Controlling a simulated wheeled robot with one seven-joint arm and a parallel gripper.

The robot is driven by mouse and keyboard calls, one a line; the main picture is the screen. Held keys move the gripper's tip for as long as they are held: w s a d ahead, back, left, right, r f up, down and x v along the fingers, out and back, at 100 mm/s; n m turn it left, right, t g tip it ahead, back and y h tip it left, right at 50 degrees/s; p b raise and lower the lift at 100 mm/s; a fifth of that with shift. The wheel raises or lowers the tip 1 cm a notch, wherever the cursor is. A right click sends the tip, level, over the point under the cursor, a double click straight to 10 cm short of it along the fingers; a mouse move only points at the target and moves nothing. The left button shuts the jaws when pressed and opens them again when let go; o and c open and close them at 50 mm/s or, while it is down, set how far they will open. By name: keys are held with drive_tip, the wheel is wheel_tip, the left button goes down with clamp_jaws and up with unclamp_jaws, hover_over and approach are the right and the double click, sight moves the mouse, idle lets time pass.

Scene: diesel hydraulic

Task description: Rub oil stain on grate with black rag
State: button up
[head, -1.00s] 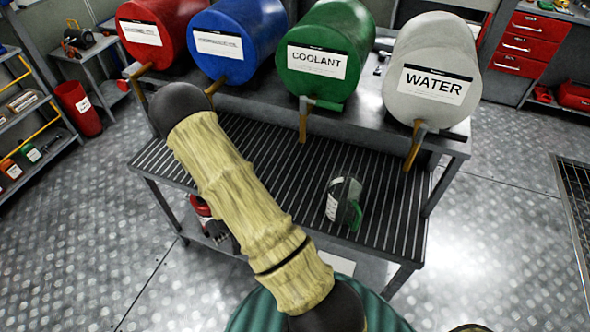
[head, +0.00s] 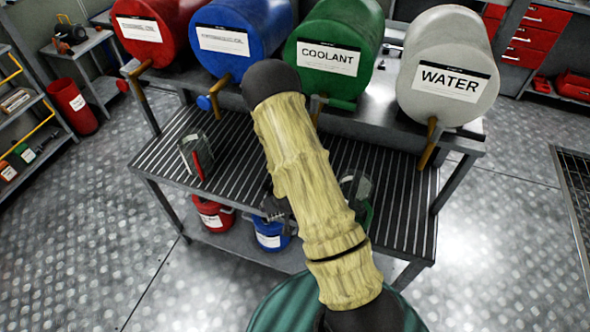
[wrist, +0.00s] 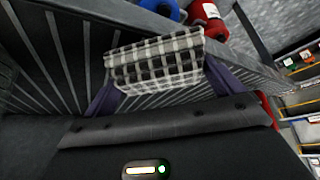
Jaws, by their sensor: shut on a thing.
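A black-and-white checked cloth (wrist: 155,65), the only rag I see, is held between the purple fingers of my gripper (wrist: 160,78) in the wrist view. The gripper is shut on it. The slatted grate (head: 385,205) is the dark bench top below the drums, and its slats also show around the cloth in the wrist view (wrist: 60,50). In the head view my gripper (head: 276,204) is a small dark shape by the grate's front edge, partly behind my arm; I cannot tell whether the cloth touches the slats. I cannot make out an oil stain; my arm hides the middle of the grate.
Red (head: 150,30), blue (head: 235,38), green COOLANT (head: 340,30) and WATER (head: 445,45) drums stand behind the grate. A red-handled jug (head: 193,157) and a green-handled jug (head: 352,190), half hidden, stand on it. Red (head: 213,215) and blue (head: 270,238) buckets sit below.

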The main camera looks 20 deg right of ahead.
drive_tip(key=shift+d, duration=0.15)
drive_tip(key=shift+w+d+r, duration=0.15)
drive_tip(key=w+d+r+m+g+h+p, duration=0.1)
drive_tip(key=w+d+r+m+h+p, duration=0.2)
drive_tip(key=w+r+m+p, duration=0.2)
drive_tip(key=w+r+m, duration=0.1)
drive_tip(key=m, duration=0.2)
drive_tip(key=shift+w+h+p, duration=0.2)
drive_tip(key=shift+h+p, duration=0.1)
drive_tip(key=shift+h, duration=0.1)
drive_tip(key=shift+f, duration=0.1)
